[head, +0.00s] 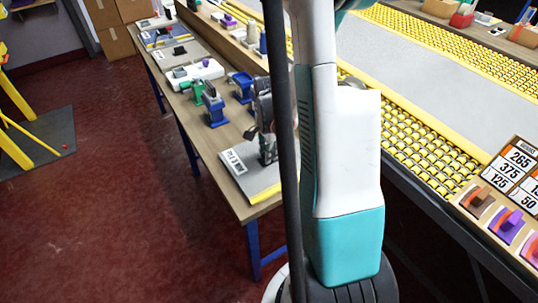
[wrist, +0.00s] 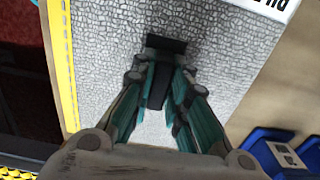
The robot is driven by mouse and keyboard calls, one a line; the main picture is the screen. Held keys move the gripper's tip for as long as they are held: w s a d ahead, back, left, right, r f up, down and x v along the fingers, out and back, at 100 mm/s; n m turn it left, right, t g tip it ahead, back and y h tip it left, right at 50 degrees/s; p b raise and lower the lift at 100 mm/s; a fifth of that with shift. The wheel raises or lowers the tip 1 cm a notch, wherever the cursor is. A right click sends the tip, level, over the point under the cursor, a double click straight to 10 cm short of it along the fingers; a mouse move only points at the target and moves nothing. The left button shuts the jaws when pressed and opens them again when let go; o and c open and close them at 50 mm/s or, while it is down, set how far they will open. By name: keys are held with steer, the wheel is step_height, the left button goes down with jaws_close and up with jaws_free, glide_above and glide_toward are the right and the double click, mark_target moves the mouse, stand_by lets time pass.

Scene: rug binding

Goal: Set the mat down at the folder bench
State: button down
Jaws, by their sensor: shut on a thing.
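In the head view my gripper (head: 267,145) is at the near end of the wooden bench (head: 235,205), partly hidden by my arm. The grey pad (head: 262,180) lies under it, with a white label (head: 233,161) at its left edge.
Blue clamp-like tools (head: 214,103) and a green one (head: 196,90) stand farther along the bench, beside a white block (head: 195,72). A yellow roller conveyor (head: 415,130) runs to the right of my arm. Open red floor (head: 120,200) lies to the left.

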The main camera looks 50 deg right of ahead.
steer(key=shift+f, duration=0.15)
steer(key=c, duration=1.6)
jaws_free()
steer(key=shift+o, duration=0.2)
steer(key=shift+r, duration=0.2)
step_height(320, 180, up, 12)
steer(key=p, duration=0.4)
steer(key=shift+p, duration=0.4)
